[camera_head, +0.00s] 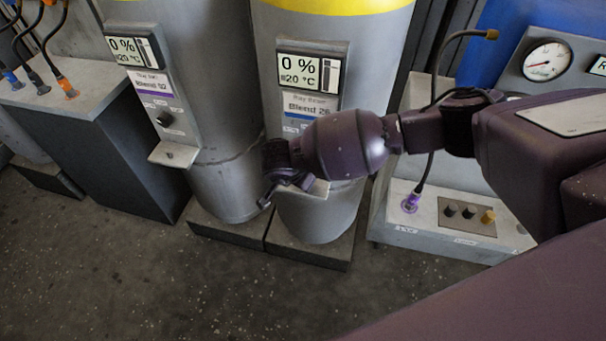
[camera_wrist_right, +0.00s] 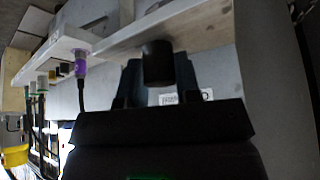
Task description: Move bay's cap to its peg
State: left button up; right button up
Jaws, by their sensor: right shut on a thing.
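A black cylindrical cap (camera_wrist_right: 158,62) is between the fingers of my right gripper (camera_wrist_right: 158,85) in the right wrist view. The gripper is shut on it, and the cap's end is against or very close to a pale ledge (camera_wrist_right: 165,27); I cannot tell whether they touch. In the head view my right gripper (camera_head: 266,196) is at the small ledge (camera_head: 320,190) of the tank labelled Blend 26 (camera_head: 309,103). The arm hides most of that ledge, and the cap cannot be made out there. I cannot pick out the peg. My left gripper is not in view.
The tank labelled Blend 02 (camera_head: 153,83) stands to the left with its own ledge (camera_head: 174,154). A grey console (camera_head: 400,234) on the right has a purple plug (camera_head: 411,202) with a black hose. A dark cabinet (camera_head: 105,150) stands left. The front floor is clear.

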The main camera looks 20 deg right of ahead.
jog(key=shift+f, duration=0.15)
jog(key=o, duration=1)
jog(key=shift+c, duration=0.2)
jog(key=p+v, duration=0.1)
jog(key=v, duration=0.4)
jog(key=shift+d, duration=0.1)
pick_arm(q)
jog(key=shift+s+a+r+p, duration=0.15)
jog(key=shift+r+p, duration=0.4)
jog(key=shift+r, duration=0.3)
pick_arm(e)
jog(key=v, duration=0.6)
jog(key=shift+f, duration=0.1)
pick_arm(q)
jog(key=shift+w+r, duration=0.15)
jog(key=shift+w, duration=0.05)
